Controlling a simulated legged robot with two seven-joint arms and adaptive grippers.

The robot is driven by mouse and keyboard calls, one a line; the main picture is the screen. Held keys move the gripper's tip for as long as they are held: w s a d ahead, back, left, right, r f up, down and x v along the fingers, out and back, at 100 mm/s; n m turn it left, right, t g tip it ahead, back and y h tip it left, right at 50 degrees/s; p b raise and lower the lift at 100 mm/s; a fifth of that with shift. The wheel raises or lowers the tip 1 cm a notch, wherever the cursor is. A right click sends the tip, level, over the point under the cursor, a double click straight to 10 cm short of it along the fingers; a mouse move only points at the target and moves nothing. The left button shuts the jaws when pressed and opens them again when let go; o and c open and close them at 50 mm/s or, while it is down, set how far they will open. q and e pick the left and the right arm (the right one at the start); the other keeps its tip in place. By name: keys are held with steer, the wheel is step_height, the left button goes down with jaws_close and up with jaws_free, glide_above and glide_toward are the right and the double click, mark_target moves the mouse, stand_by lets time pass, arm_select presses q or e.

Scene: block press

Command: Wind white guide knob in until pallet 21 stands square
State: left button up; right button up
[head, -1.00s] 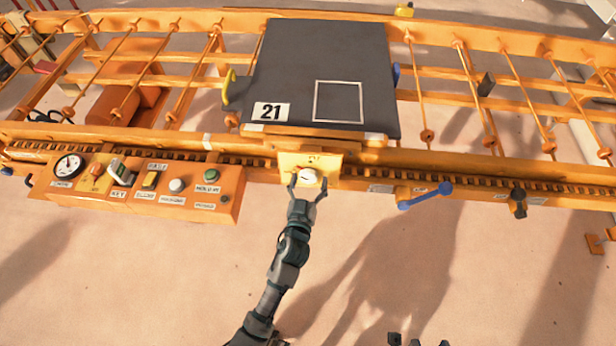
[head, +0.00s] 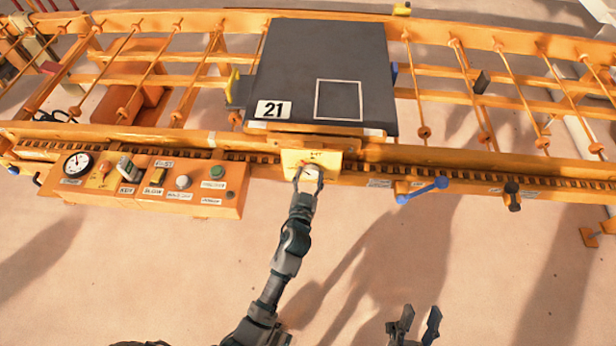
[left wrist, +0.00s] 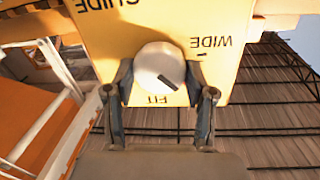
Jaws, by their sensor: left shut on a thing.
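The white guide knob (head: 309,172) sits on a yellow plate (head: 325,160) at the front of the orange frame. In the left wrist view the knob (left wrist: 158,66) has a dark mark at its lower right, between the words FIT and WIDE. My left gripper (head: 308,180) is shut on the knob, one finger on each side; both fingers also show in the left wrist view (left wrist: 162,98). Pallet 21 (head: 300,70), a dark grey plate with a white outlined square, lies behind the knob and looks slightly skewed. My right gripper (head: 420,322) is open and empty at the bottom.
A yellow guide piece (head: 233,84) stands left of the pallet and a blue one (head: 395,72) at its right. An orange control box (head: 150,185) with a gauge and buttons is to the left. A blue handle (head: 422,190) is to the right. The floor in front is clear.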

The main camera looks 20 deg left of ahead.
arm_select(q)
steer(key=shift+a, duration=0.1)
steer(key=o, duration=1.2)
steer(key=shift+c, duration=0.2)
steer(key=s+d, duration=0.1)
steer(key=s, duration=0.6)
steer(key=shift+d, duration=0.4)
steer(key=shift+s, duration=0.1)
